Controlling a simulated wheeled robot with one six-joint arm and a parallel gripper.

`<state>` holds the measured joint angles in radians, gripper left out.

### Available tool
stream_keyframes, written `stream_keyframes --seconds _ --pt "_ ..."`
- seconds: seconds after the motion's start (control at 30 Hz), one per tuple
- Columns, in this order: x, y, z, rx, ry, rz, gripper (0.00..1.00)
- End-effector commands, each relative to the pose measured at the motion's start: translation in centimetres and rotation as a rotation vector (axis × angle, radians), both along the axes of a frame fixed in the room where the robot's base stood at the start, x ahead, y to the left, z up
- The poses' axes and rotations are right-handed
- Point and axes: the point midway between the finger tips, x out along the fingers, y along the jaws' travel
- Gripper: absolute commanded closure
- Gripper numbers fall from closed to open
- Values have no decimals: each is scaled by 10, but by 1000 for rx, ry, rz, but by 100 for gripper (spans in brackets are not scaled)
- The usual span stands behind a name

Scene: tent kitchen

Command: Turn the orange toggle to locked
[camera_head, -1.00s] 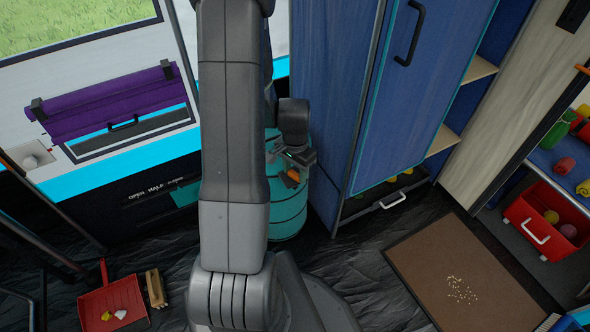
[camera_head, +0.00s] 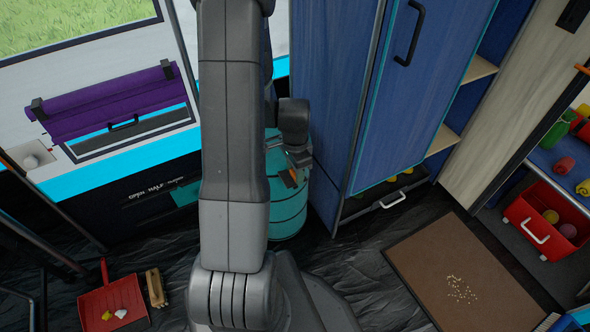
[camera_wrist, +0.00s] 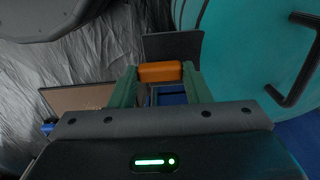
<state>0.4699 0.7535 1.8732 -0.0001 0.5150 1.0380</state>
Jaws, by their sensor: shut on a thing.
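The orange toggle (camera_wrist: 160,72) sits crosswise between the green fingers of my gripper (camera_wrist: 162,82) in the wrist view. My gripper is shut on it. In the head view, the small orange toggle (camera_head: 291,177) shows just below my gripper (camera_head: 296,165), in front of the teal drum (camera_head: 288,208). My own arm hides the drum's left part. I see no readable lock marking by the toggle, so I cannot tell which position it is in.
A tall blue cabinet (camera_head: 335,100) stands close on the right of the drum. A black handle (camera_wrist: 298,62) sticks out from the teal surface in the wrist view. A brown mat (camera_head: 455,275) and a red dustpan (camera_head: 112,302) lie on the floor.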

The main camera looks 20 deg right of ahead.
Motion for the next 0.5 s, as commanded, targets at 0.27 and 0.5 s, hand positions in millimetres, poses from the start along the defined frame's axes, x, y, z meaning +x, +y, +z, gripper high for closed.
stream_keyframes --seconds 0.27,0.5 --pt "0 0 0 0 -1 -2 45" --pt "0 0 0 0 0 -1 35"
